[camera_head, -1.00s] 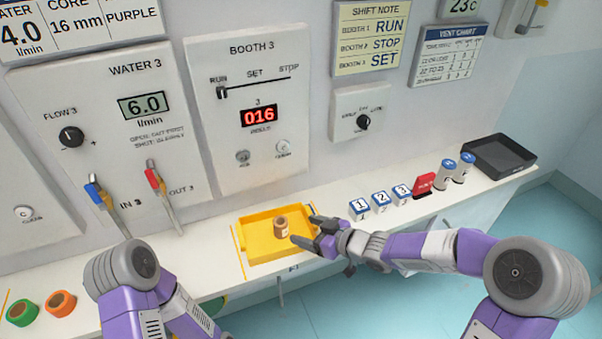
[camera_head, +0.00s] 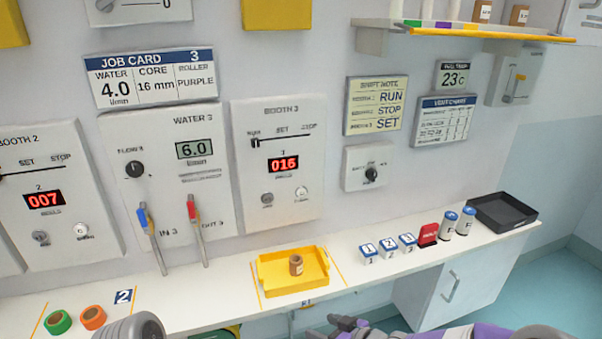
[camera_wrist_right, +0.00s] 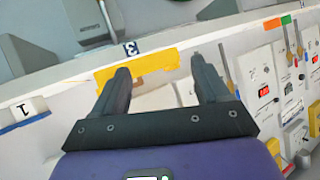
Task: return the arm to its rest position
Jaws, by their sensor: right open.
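My right gripper (camera_head: 348,323) is at the bottom edge of the head view, in front of and below the counter edge, with only part of it showing. In the right wrist view its two dark fingers (camera_wrist_right: 162,82) are spread apart with nothing between them. The yellow tray (camera_head: 275,284) lies beyond it on the counter and holds a small brown roll (camera_head: 296,265). The tray also shows past the fingers in the right wrist view (camera_wrist_right: 140,68). My left gripper is not in view; only a rounded grey part of my left arm shows at the bottom left.
The white counter (camera_head: 205,290) runs along the wall. Right of the tray stand numbered blocks (camera_head: 388,248), a red block (camera_head: 428,235), two cylinders (camera_head: 458,221) and a black tray (camera_head: 503,212). Green (camera_head: 57,322) and orange rolls (camera_head: 93,317) lie at left. Valve levers (camera_head: 150,240) stick out above the counter.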

